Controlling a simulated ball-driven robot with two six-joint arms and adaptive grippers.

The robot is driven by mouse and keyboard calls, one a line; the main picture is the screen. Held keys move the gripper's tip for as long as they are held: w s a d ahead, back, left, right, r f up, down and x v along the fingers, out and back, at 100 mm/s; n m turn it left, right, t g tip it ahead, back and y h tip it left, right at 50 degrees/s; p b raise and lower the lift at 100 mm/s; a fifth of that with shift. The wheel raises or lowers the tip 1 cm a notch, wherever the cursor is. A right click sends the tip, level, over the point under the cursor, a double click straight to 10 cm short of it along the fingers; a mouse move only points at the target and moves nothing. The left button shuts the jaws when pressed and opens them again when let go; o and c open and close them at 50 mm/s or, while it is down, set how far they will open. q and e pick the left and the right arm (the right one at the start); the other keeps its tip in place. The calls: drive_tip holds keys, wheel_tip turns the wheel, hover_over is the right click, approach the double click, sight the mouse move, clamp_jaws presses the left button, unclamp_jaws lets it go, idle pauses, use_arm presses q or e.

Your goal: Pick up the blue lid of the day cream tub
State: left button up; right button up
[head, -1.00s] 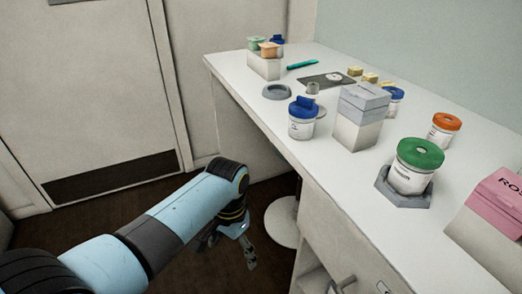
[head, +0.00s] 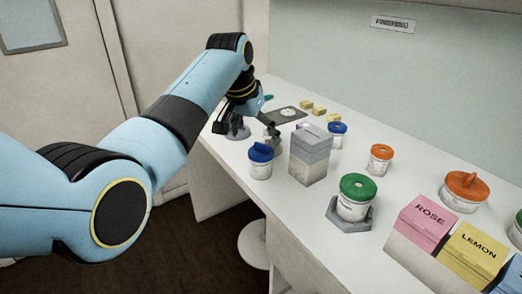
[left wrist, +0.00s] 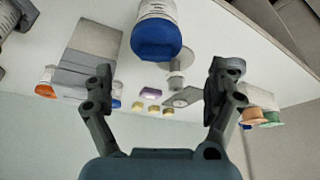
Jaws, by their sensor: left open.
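A white tub with a blue lid (head: 261,152) stands upright on the counter, left of a grey-and-white box. A second blue-lidded tub (head: 337,130) stands behind that box; I cannot read which is the day cream. My left gripper (head: 270,133) is open and empty, over the counter just behind the nearer tub. In the left wrist view, the nearer blue lid (left wrist: 156,40) appears ahead of and between the open fingers (left wrist: 163,76), seemingly not touched. Its tub hangs upside down in that picture. My right gripper is not in view.
The grey-and-white box (head: 312,158) stands close to the right of the nearer tub. A green-lidded tub (head: 357,187) sits in a grey holder. Orange-lidded tubs (head: 381,152) and ROSE (head: 424,222) and LEMON (head: 474,252) boxes stand right. A dark plate (head: 287,116) lies behind.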

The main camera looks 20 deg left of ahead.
sight(261, 144)
use_arm(q)
drive_tip(key=x, duration=0.5)
drive_tip(key=shift+s+d, duration=0.1)
drive_tip(key=shift+d, duration=0.15)
drive_tip(key=c, duration=0.8)
